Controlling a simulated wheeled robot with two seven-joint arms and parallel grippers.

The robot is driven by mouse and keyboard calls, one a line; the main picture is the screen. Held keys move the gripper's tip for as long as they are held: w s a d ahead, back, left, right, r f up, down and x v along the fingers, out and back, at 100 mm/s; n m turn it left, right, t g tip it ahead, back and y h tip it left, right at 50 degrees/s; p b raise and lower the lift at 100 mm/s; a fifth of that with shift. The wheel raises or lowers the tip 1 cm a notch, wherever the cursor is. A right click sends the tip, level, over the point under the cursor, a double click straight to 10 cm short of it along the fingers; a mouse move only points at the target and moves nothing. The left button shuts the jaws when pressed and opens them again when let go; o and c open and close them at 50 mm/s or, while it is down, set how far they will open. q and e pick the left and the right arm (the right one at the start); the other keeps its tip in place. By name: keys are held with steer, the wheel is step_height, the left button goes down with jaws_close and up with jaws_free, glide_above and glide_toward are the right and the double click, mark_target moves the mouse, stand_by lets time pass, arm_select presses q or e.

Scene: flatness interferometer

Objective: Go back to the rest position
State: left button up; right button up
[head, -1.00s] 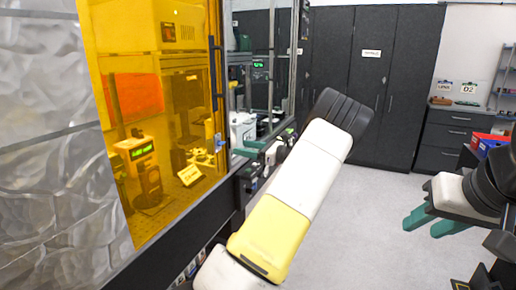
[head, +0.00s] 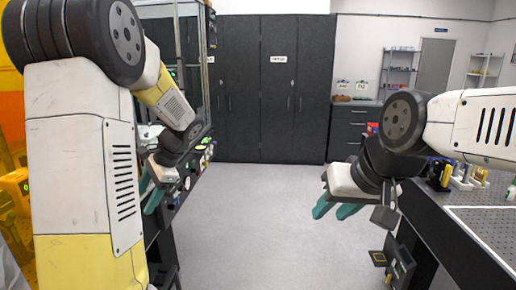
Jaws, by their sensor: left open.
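My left gripper (head: 150,192) has teal fingers and hangs at the left, in front of the bench edge. Its fingers are apart and nothing shows between them. My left arm fills the left side of the head view and hides much of the interferometer enclosure. My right gripper (head: 335,208), also with teal fingers, is at the right over the open floor, beside the right-hand bench. Its two fingers show apart with nothing visible between them.
Dark cabinets (head: 230,90) stand at the back. A perforated bench top (head: 490,225) with small optics lies at the right. An orange panel (head: 12,110) shows at the far left. The grey floor (head: 250,230) between is clear.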

arm_select(q)
steer(key=s+d+r+n+t+h, duration=0.3)
steer(key=s+d+r+n+h, duration=0.1)
steer(key=s+d, duration=0.4)
steer(key=s+d+r+n+t+h, duration=0.3)
steer(key=s+d+r+n+h, duration=0.1)
steer(key=s+d, duration=0.5)
steer(key=shift+s+r+n+h, duration=0.15)
steer(key=shift+s+n+h, duration=0.15)
steer(key=shift+s, duration=0.05)
